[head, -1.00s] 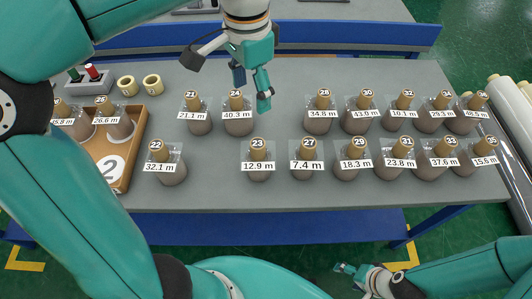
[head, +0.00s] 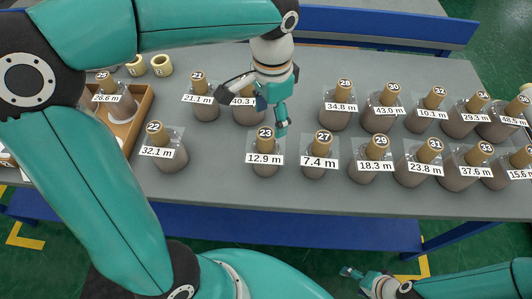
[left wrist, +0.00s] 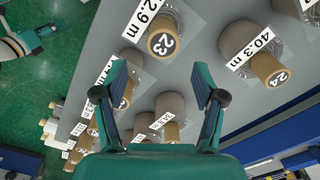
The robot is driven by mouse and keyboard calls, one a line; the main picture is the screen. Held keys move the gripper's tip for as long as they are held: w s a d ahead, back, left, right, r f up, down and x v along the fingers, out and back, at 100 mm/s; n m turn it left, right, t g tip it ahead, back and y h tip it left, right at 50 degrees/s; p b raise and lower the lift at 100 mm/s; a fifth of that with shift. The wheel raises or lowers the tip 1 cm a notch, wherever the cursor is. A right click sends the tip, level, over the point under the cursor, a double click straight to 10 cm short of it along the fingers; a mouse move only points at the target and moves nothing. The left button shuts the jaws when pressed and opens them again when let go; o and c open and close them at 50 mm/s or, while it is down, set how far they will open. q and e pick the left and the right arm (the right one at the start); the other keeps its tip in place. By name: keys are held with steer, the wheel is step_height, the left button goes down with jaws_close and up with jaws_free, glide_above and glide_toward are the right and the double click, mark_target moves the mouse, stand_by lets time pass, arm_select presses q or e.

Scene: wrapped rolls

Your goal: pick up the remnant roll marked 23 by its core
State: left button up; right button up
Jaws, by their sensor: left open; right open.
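The remnant roll 23 (head: 265,144) stands upright in the front row on the grey table, with a tan core and a 12.9 m label. My left gripper (head: 271,115) is open and empty, above and just behind roll 23's core in the head view. In the left wrist view roll 23 (left wrist: 163,42) shows beyond the open fingertips of my left gripper (left wrist: 160,78), not between them. My right gripper (head: 348,271) is open, low in front of the table and away from the rolls; its fingertips are small here.
Roll 24 (left wrist: 268,69) stands behind roll 23 and is partly hidden by my left gripper in the head view. Roll 27 (head: 322,146) stands to the right of roll 23, roll 22 (head: 158,139) farther left.

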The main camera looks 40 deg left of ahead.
mark_target(265, 133)
arm_select(q)
step_height(265, 133, down, 2)
steer(key=shift+s+f, duration=0.1)
steer(key=f, duration=0.4)
steer(key=shift+s+a, duration=0.35)
steer(key=shift+a, duration=0.05)
steer(key=shift+f, duration=0.45)
jaws_close()
